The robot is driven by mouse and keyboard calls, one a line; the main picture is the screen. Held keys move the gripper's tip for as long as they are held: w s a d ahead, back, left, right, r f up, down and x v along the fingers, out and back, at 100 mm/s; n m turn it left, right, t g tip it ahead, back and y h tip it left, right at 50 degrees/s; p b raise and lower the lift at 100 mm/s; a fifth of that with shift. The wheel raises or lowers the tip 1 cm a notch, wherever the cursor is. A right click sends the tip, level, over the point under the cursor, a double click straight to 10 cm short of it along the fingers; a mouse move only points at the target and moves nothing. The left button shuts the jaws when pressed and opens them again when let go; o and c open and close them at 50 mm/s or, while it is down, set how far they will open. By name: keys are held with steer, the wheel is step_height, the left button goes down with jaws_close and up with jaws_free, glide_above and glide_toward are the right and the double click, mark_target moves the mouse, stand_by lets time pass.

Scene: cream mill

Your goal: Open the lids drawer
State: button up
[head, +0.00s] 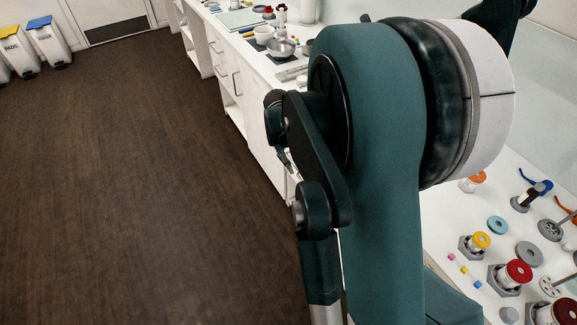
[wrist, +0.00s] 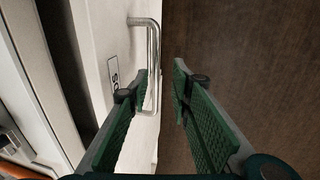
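In the wrist view, a white drawer front (wrist: 105,30) carries a silver bar handle (wrist: 154,60). A small label (wrist: 113,74) with dark letters sits beside the handle; it is partly covered by my finger and I cannot read the whole word. My gripper (wrist: 160,82) is open, with its two green fingers apart. The handle bar shows between the fingers, close to the left one; I cannot tell whether they touch. The right finger is on the floor side, clear of the bar. In the head view my arm hides the handle and most of the gripper.
In the head view, a white counter (head: 262,62) with a metal bowl (head: 281,47) and other items runs along the right of the brown floor (head: 130,180). The floor beside the cabinets is clear. Bins (head: 48,42) stand far left. Jars and rings lie on the worktop (head: 445,220) at right.

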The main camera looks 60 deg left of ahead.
step_height(320, 180, up, 6)
steer(key=s+f, duration=0.1)
steer(key=shift+w+f, duration=0.35)
steer(key=shift+f, duration=0.75)
steer(key=shift+w+f, duration=0.3)
steer(key=shift+f, duration=0.85)
steer(key=shift+w+f, duration=0.35)
steer(key=shift+f, duration=0.75)
steer(key=shift+r, duration=0.15)
step_height(320, 180, up, 8)
steer(key=s+p, duration=0.1)
steer(key=p, duration=0.1)
steer(key=shift+s+r+p, duration=0.25)
steer(key=shift+s+p, duration=0.05)
steer(key=shift+p, duration=0.05)
steer(key=shift+w+f, duration=0.7)
steer(key=shift+w, duration=0.35)
